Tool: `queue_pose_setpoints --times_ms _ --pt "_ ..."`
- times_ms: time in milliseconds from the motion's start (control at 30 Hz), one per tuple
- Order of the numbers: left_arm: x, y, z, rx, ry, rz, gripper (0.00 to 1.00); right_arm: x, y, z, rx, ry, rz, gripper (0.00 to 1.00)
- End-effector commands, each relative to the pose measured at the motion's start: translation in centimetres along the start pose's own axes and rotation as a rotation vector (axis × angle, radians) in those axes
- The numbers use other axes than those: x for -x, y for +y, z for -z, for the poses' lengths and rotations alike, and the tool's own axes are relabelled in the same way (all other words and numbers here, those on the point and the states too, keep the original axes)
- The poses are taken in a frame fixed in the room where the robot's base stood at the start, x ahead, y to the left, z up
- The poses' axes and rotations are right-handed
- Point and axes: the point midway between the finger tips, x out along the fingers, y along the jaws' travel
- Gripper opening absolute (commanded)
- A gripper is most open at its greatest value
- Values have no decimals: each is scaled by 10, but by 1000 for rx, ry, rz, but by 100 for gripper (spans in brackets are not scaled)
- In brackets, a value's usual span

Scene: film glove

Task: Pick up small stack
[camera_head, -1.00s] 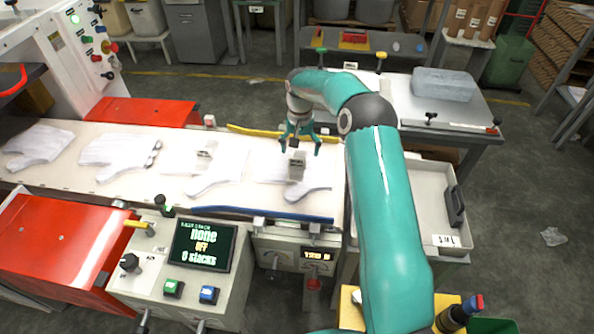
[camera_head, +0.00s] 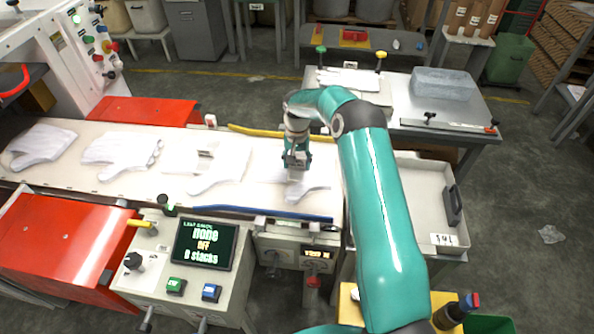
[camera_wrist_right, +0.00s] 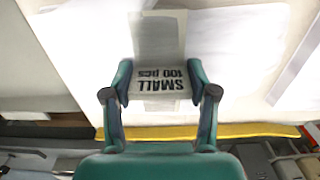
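The small stack (camera_head: 309,193) is a flat white glove-shaped pile at the right end of the pale table. A grey block on it reads "SMALL 100 pcs" in the right wrist view (camera_wrist_right: 160,84), with a grey band running away from it. My right gripper (camera_head: 297,163) points down over the stack. Its fingers (camera_wrist_right: 160,92) sit against both sides of the block and look shut on it. The gripper hides part of the block in the head view. I cannot tell any gap under the stack. My left gripper is not in view.
Several other white glove stacks (camera_head: 120,153) lie to the left on the pale table (camera_head: 75,188). A blue strip (camera_head: 270,214) edges its front and a yellow one (camera_head: 270,134) its back. A grey tray (camera_head: 428,205) stands to the right, and a control box with a screen (camera_head: 205,245) in front.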

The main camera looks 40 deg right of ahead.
Motion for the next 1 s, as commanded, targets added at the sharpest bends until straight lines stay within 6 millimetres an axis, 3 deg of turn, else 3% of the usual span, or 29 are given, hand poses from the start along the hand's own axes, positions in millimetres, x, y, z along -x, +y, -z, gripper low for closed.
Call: queue_pose_setpoints --times_ms 33,167,633,867,1000 --pt "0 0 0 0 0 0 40 0 0 0 0 0 -1 42" --pt "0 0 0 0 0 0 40 0 0 0 0 0 -1 21" --pt "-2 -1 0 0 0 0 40 11 0 1 1 2 0 21" --pt "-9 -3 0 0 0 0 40 45 -1 1 2 5 2 21" --pt "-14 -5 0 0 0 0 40 82 -2 2 1 8 3 21"
